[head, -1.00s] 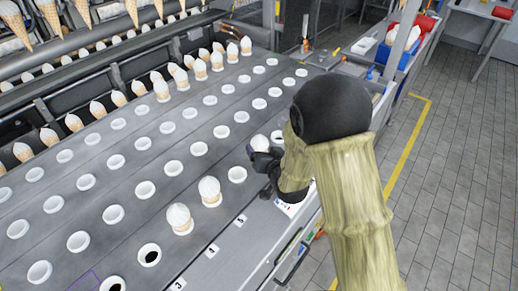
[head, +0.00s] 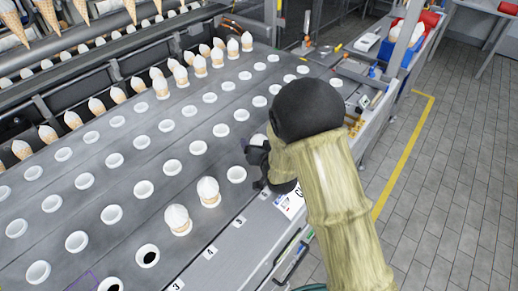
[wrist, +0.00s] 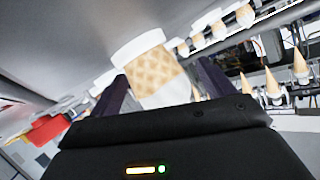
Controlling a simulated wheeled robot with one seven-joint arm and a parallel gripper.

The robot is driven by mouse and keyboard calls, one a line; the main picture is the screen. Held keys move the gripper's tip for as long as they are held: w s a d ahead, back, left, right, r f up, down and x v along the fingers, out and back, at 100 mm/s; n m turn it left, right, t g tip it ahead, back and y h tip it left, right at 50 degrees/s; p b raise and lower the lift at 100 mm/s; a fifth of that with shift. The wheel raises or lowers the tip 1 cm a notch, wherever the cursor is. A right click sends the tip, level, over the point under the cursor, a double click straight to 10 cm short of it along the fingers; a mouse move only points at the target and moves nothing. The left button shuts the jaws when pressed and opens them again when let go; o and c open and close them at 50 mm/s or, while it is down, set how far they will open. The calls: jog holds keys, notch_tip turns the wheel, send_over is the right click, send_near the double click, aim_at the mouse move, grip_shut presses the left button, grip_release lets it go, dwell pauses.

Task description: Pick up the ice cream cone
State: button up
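The ice cream cone (wrist: 157,75) shows in the wrist view as a tan waffle body against a white ring (wrist: 138,46). A gap shows between the right finger and the cone. Contact at the left finger is unclear. The cone stands at its ring on the grey conveyor (head: 135,185).
Two cones (head: 178,218) (head: 208,190) stand in the near row, left of my gripper. Empty white rings (head: 236,174) line the conveyor. More cones stand in rows farther back. The metal front edge (head: 235,235) runs below my gripper. Tiled floor is open at right.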

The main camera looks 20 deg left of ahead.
jog(key=c, duration=0.8)
jog(key=shift+w+r, duration=0.15)
jog(key=shift+r, duration=0.3)
notch_tip(320, 180, up, 9)
jog(key=shift+r+b, duration=0.1)
jog(key=shift+b, duration=0.4)
